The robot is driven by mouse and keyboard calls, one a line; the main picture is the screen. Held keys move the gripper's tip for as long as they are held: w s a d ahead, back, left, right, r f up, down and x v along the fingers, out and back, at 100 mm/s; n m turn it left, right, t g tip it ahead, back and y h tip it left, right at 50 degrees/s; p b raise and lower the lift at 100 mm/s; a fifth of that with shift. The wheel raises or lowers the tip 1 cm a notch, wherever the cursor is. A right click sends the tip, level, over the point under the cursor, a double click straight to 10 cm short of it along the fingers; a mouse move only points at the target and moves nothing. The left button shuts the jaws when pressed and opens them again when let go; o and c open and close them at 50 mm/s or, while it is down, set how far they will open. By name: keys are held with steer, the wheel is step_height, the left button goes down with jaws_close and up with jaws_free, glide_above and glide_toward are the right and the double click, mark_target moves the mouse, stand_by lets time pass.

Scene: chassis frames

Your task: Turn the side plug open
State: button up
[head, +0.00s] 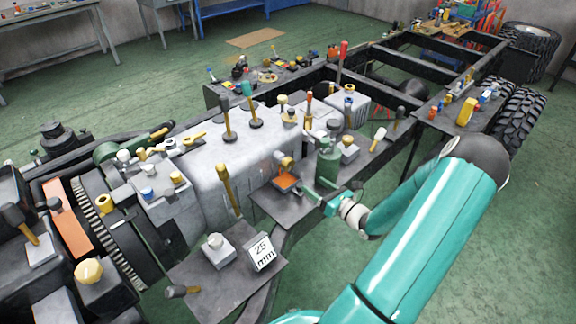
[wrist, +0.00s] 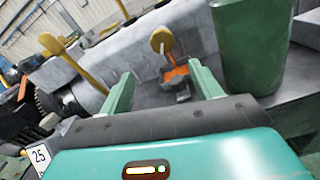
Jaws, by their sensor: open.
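A small orange fitting with a yellow knob (head: 287,161) stands on an orange plate on the dark shelf beside the grey housing. It also shows in the wrist view (wrist: 176,73), with a grey foot and a rounded yellow top. I take it for the side plug, but no label shows this. My gripper (head: 311,196) is open and empty, close in front of the fitting. In the wrist view the two green fingers stand apart, one on each side of the fitting's line. Whether either finger touches it cannot be told.
A green cylinder (head: 327,163) stands close to my gripper, just right of the fingers in the wrist view (wrist: 250,45). A yellow-handled lever (head: 228,188) rises to the left. A "25 mm" block (head: 263,251) and grey knob block (head: 217,250) sit on the lower plate.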

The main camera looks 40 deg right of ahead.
mark_target(290, 167)
steer(key=w, duration=1.3)
steer(key=shift+w+d+f, duration=0.1)
steer(key=shift+w+f, duration=0.05)
steer(key=shift+w, duration=0.15)
steer(key=c, duration=1)
